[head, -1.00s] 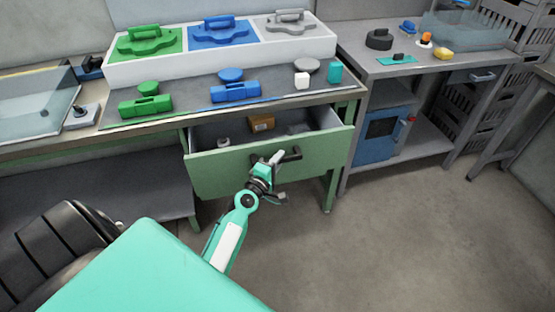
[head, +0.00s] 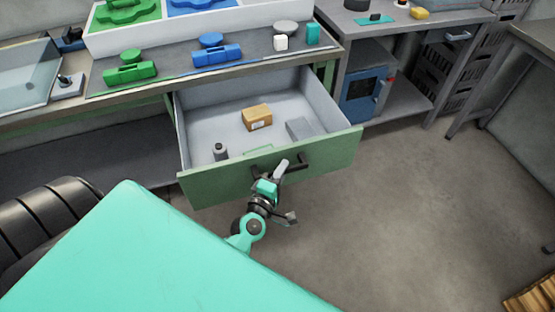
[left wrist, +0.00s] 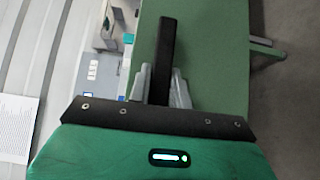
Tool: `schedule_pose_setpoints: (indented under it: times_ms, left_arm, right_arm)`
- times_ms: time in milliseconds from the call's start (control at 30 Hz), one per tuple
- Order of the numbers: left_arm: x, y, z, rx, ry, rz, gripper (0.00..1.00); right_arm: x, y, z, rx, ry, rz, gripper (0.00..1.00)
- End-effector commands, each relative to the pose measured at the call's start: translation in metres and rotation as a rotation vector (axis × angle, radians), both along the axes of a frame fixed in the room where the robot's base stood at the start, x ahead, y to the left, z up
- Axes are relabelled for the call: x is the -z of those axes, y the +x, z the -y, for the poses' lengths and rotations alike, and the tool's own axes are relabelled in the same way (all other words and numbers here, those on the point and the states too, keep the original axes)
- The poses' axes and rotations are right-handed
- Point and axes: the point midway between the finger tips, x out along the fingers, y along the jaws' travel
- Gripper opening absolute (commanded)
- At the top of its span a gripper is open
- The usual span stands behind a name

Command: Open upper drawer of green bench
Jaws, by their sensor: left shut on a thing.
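The upper drawer (head: 225,183) of the green bench stands pulled well out, and its pale inside is in view. Its black bar handle (head: 303,161) is on the green front. My left gripper (head: 278,171) is at the handle in the head view. In the left wrist view my left gripper (left wrist: 159,88) has its grey fingers on both sides of the black handle (left wrist: 166,45), shut on it. The green drawer front (left wrist: 215,60) fills the right of that view. My right gripper is not in view.
In the drawer lie a brown box (head: 257,117), a grey bottle (head: 220,152) and a grey block (head: 299,129). Green and blue pieces stand on the bench top (head: 170,85). A grey table (head: 400,30) with a blue unit (head: 362,97) is to the right. Floor in front is clear.

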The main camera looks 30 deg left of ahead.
Motion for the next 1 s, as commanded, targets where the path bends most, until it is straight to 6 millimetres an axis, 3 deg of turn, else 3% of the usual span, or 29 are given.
schedule_pose_setpoints:
  times_ms: [500, 533, 633, 1000]
  left_arm:
    - [0.0007, -0.0058, 0.0066, 0.000, -0.001, -0.001, 0.00]
    - [0.0007, -0.0058, 0.0065, 0.000, -0.001, -0.001, 0.22]
    - [0.0006, -0.0057, 0.0065, 0.000, -0.001, -0.001, 0.41]
    - [0.0008, -0.0090, 0.0065, 0.000, 0.000, 0.000, 0.42]
  right_arm:
    - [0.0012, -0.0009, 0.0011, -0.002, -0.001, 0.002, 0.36]
    - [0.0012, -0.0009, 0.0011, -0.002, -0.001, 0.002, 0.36]
    - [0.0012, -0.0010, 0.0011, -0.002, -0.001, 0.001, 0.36]
    - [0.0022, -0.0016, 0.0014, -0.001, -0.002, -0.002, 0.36]
